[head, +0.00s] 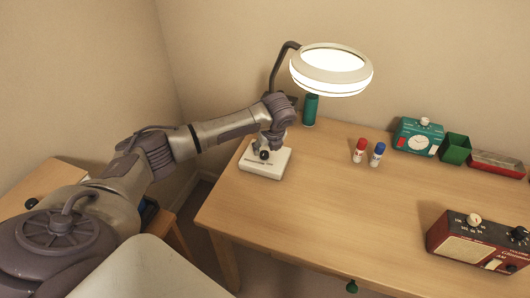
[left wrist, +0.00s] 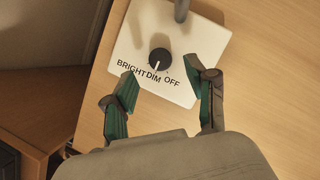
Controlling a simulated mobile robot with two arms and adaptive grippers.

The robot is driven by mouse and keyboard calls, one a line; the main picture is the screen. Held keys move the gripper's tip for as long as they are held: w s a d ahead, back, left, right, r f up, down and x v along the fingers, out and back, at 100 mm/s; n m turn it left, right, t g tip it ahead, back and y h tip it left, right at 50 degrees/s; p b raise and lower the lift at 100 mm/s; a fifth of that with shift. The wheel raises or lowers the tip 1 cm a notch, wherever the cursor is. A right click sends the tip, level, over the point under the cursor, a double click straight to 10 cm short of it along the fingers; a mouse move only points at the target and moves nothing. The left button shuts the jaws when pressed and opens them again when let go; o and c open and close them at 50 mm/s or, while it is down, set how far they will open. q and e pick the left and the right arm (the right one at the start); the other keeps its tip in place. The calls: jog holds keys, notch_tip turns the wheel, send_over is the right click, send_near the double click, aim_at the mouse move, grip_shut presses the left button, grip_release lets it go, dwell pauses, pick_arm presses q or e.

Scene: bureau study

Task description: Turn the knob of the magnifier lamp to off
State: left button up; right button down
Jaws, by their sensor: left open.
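The magnifier lamp has a glowing white ring head (head: 331,68) on a dark curved arm above a white base (head: 275,168). The base also shows in the left wrist view (left wrist: 190,32). Its black knob (left wrist: 159,58) shows there with a white pointer line aimed close to the DIM label, between BRIGHT and OFF. My left gripper (head: 267,141) reaches down over the base. In the left wrist view the left gripper (left wrist: 161,69) is open, with its green-padded fingers on either side of the knob and apart from it. My right gripper is out of view.
Red (head: 360,150) and blue (head: 377,154) capped bottles stand on the desk (head: 330,210). A radio (head: 478,242) stands front right. The desk's middle is clear.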

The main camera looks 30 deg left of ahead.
aim_at(265, 153)
pick_arm(q)
jog(key=shift+x, duration=2.1)
grip_shut()
jog(key=shift+w+d+r+n+g+p, duration=0.1)
jog(key=shift+n+g+p, duration=0.05)
jog(key=shift+n+p, duration=0.4)
jog(key=shift+d+r+n+g+p, duration=0.1)
jog(key=shift+r+n+g+p, duration=0.05)
jog(key=shift+n+p, duration=0.35)
jog(key=shift+f+n+g+y+p, duration=0.1)
jog(key=shift+n+g+y+p, duration=0.25)
jog(key=shift+n+p, duration=0.65)
jog(key=n+g, duration=0.1)
jog(key=n, duration=0.2)
jog(key=shift+w+f, duration=0.1)
jog(key=shift+w, duration=0.05)
jog(key=shift+w+a+n+g+b, duration=0.1)
jog(key=shift+n+g+b, duration=0.45)
jog(key=shift+n, duration=0.9)
